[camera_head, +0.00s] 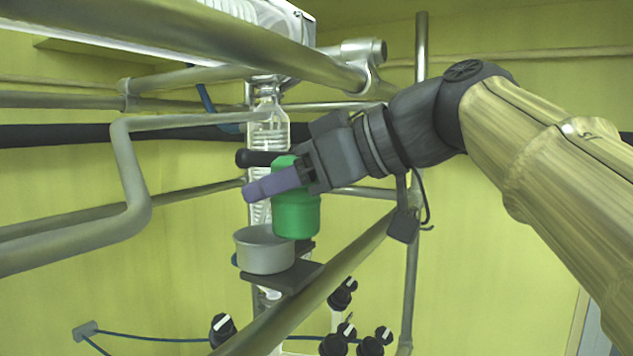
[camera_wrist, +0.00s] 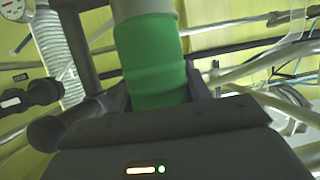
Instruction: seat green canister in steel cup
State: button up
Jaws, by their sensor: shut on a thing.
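The green canister (camera_head: 296,213) is held between the fingers of my gripper (camera_head: 262,174), which is shut on it. It looks roughly upright in the head view. The steel cup (camera_head: 264,254) is a shallow grey cup standing on a dark plate, below and slightly left of the canister. The canister's lower end overlaps the cup's right rim in the picture; I cannot tell whether they touch. In the wrist view the green canister (camera_wrist: 153,62) fills the space between the fingers.
A dark support plate (camera_head: 284,280) carries the cup. A diagonal metal pipe (camera_head: 340,267) runs just in front and right of it. Black valve knobs (camera_head: 342,293) sit below, and a bent pipe (camera_head: 130,180) is at left.

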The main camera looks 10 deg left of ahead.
jog(key=shift+w+a+f, duration=0.1)
jog(key=shift+w+a, duration=0.2)
jog(key=shift+a, duration=0.45)
jog(key=shift+w+a+r, duration=0.1)
jog(key=shift+w+a, duration=0.2)
jog(key=shift+a, duration=0.4)
jog(key=shift+w+a+f, duration=0.1)
jog(key=shift+w+a, duration=0.2)
jog(key=shift+a, duration=0.45)
jog(key=shift+d+f, duration=0.1)
jog(key=shift+d, duration=0.1)
jog(key=shift+f, duration=1.4)
dwell(0.8)
jog(key=o, duration=1.1)
jog(key=shift+o, duration=0.3)
jog(key=shift+s+d, duration=0.1)
jog(key=shift+v, duration=3.4)
